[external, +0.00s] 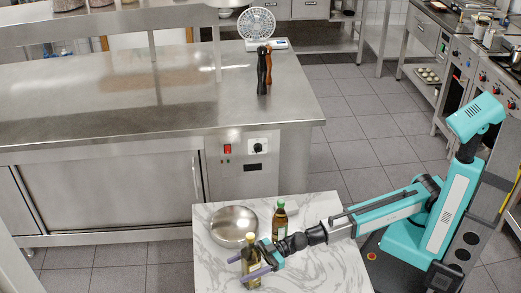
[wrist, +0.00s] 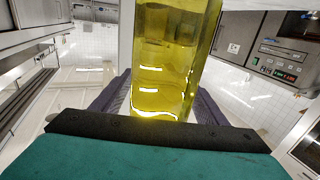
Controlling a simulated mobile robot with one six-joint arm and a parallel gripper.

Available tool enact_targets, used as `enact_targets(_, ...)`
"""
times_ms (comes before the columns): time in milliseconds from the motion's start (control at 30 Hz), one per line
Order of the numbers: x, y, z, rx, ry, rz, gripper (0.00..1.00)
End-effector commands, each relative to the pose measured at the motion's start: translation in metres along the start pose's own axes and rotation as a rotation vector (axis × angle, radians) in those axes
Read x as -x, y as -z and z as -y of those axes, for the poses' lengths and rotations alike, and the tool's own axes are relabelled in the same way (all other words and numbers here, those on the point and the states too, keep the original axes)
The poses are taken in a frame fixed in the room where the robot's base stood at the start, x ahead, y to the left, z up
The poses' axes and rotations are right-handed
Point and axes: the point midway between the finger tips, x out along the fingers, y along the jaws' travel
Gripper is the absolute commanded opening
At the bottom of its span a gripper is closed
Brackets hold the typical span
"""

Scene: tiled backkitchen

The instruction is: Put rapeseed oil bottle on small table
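A steel counter (external: 120,110) with two mills (external: 264,70) and a scale is behind. The table's right part is clear.

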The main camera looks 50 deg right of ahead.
Motion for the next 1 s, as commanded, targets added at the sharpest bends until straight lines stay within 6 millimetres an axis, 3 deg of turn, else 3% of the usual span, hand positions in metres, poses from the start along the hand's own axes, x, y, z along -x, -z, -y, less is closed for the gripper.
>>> enact_targets(367, 0.006, 0.003, 0.000, -0.001, 0.000, 0.000, 0.67)
enact_targets(1000, 0.064, 0.003, 0.000, -0.002, -0.001, 0.001, 0.67)
